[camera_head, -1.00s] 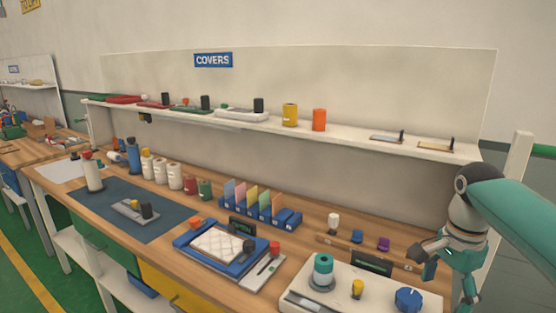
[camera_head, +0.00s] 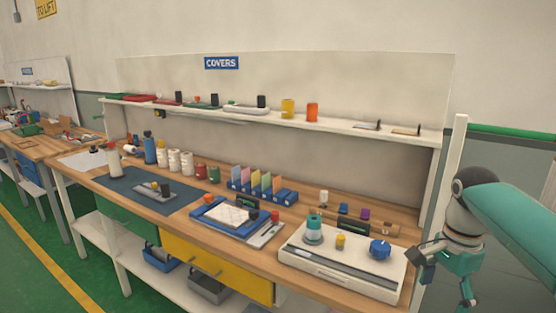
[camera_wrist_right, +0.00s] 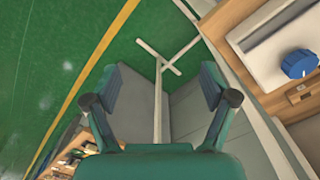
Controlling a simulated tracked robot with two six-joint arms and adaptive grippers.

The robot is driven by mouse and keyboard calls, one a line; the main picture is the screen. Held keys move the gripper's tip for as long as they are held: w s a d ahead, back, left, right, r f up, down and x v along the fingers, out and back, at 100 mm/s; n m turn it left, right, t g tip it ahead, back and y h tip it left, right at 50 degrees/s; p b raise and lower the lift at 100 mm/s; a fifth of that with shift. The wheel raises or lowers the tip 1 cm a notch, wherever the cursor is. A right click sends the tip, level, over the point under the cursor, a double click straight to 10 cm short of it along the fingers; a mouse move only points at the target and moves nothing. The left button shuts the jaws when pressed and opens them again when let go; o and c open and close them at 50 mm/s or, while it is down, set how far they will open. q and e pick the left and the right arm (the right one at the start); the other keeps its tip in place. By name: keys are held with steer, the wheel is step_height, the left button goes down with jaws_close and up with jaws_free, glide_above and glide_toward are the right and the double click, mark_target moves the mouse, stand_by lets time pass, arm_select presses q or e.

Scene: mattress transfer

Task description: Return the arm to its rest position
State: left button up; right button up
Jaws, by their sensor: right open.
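My right arm comes in from the right in the head view, teal with a grey joint. My right gripper (camera_head: 440,272) hangs beside the right end of the workbench (camera_head: 392,302), apart from it. In the right wrist view my right gripper (camera_wrist_right: 161,98) is open, its two fingers wide apart. Nothing is between the fingertips; grey panels and a white frame show beyond them over the green floor. My left gripper is not in view.
A white device (camera_head: 340,268) with a blue knob (camera_head: 380,249) stands at the bench's right end, near my right gripper. A blue tray (camera_head: 213,222) holds a quilted white pad (camera_head: 232,213). A shelf (camera_head: 340,125) runs above. Green floor (camera_head: 25,255) is free at left.

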steer(key=s+a+f+n+g+y, duration=0.1)
steer(key=s+a+f+g, duration=0.15)
steer(key=f, duration=0.65)
steer(key=s+a+f+n+g, duration=0.1)
steer(key=s+a+f, duration=0.2)
steer(key=f, duration=0.7)
steer(key=s+a+f+n+g+y, duration=0.1)
steer(key=s+a+f+n+g, duration=0.15)
steer(key=f, duration=0.65)
steer(key=s+a+f+n+t+y, duration=0.1)
steer(key=s+a+f+n, duration=0.1)
steer(key=s+a+f, duration=0.5)
steer(key=s+a+f+n+t+y, duration=0.1)
steer(key=s+a+f+n, duration=0.2)
steer(key=s+a+f, duration=0.35)
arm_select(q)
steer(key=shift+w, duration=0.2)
arm_select(e)
steer(key=n+t, duration=0.1)
steer(key=w+d+n+t, duration=0.1)
steer(key=t, duration=0.1)
steer(key=d+f+n+t, duration=0.1)
steer(key=shift+w+d+n+t, duration=0.15)
steer(key=shift+w+n+t, duration=0.05)
steer(key=shift+n+t, duration=0.15)
